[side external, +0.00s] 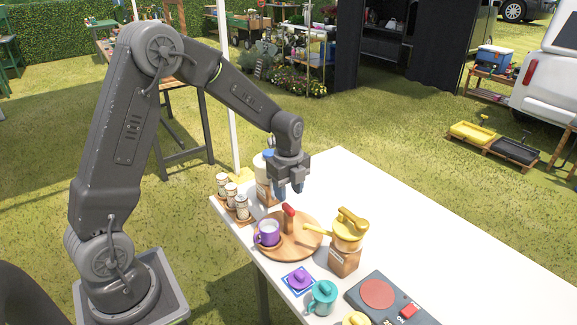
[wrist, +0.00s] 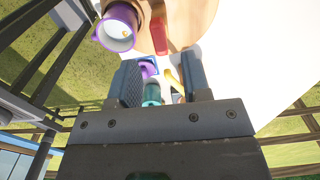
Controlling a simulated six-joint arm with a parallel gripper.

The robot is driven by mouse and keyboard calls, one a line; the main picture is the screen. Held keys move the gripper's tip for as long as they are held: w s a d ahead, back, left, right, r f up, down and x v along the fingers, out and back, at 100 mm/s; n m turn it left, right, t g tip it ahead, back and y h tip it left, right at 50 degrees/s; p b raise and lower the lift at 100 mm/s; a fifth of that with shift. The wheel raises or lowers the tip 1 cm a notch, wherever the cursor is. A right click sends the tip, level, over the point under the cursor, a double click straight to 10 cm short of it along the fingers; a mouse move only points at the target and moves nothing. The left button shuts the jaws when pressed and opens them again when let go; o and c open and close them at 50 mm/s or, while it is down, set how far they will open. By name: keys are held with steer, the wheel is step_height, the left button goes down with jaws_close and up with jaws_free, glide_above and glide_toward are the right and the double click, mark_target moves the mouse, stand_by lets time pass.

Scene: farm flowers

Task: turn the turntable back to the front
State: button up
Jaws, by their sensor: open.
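The turntable (side external: 296,248) is a round wooden disc on the white table in the side external view. A purple mug (side external: 268,233) with pale contents stands at its left front edge. A short red upright handle (side external: 289,217) rises from the disc towards its back. My gripper (side external: 291,191) points down above the red handle, apart from it, with nothing between its fingers. In the wrist view, my gripper (wrist: 161,78) has its fingers spread, and the red handle (wrist: 158,34) lies beyond the fingertips. The mug (wrist: 116,28) and part of the turntable (wrist: 195,14) show at the top.
A yellow-topped wooden grinder (side external: 346,245) stands at the turntable's right, its yellow arm reaching over the disc. Shakers (side external: 232,195) stand at the left. A purple lidded piece (side external: 299,279), a teal mug (side external: 322,296) and a dark red-topped device (side external: 377,292) are in front. The table's back right is clear.

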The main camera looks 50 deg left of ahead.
step_height(320, 180, up, 9)
stand_by(0.3)
steer(key=shift+s, duration=0.1)
steer(key=s+d+r+n+t, duration=0.2)
steer(key=s+d+n, duration=0.1)
steer(key=s+n, duration=0.3)
steer(key=s+d+r+n+t, duration=0.1)
steer(key=s+d+r+n, duration=0.2)
steer(key=s+n, duration=0.3)
steer(key=s+d+r+n+t, duration=0.2)
steer(key=s+n, duration=0.4)
steer(key=s, duration=0.3)
steer(key=shift+d+r+t, duration=0.3)
steer(key=shift+d+r, duration=0.25)
steer(key=shift+d, duration=0.4)
